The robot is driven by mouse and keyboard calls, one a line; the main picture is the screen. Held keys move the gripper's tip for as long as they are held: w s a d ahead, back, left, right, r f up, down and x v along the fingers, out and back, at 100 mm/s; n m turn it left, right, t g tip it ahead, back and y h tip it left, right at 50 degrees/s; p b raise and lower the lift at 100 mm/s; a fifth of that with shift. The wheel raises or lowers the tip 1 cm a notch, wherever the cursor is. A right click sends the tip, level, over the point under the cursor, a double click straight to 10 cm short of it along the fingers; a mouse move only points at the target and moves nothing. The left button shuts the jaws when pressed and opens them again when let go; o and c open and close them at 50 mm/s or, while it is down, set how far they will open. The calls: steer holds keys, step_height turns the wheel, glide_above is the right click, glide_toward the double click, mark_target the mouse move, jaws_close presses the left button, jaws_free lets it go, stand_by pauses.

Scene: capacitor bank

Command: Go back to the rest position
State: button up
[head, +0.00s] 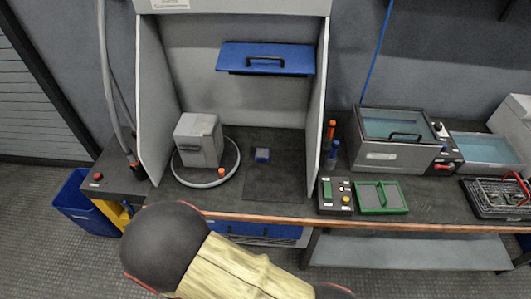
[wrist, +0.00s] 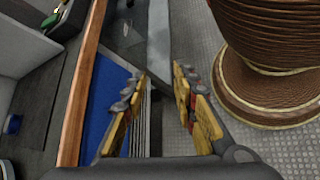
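My gripper (wrist: 160,105) shows in the wrist view with its two yellow-padded fingers spread apart. It is open, with nothing between the fingers. Below it in that view are the wooden bench edge (wrist: 82,85), a blue panel (wrist: 107,95) and the grey floor. In the head view my arm, black and tan, crosses the bottom centre in front of the bench. The gripper itself is out of sight in the head view.
The bench (head: 260,212) holds a grey box (head: 198,140) on a round plate, a small blue block (head: 262,155), a control box (head: 334,196), a green tray (head: 379,197), a water-filled tank (head: 392,155) and a wire basket (head: 497,196). A blue bin (head: 82,203) stands left. A ribbed brown column (wrist: 268,45) is close on the wrist view's right.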

steer(key=w+d+r+m+g+y, duration=0.15)
steer(key=d+r+m+y, duration=0.25)
steer(key=r, duration=0.7)
steer(key=d+r+m+g+y, duration=0.2)
steer(key=d+r+m+y, duration=0.15)
steer(key=r, duration=0.75)
steer(key=d+r+m+t+y, duration=0.2)
steer(key=d+r+m+t, duration=0.3)
steer(key=d+r, duration=0.9)
step_height(320, 180, up, 2)
steer(key=shift+r+m+t+y, duration=0.2)
steer(key=shift+m+t+y, duration=0.15)
steer(key=shift+m, duration=0.9)
steer(key=shift+s+d, duration=0.1)
steer(key=shift+d, duration=0.1)
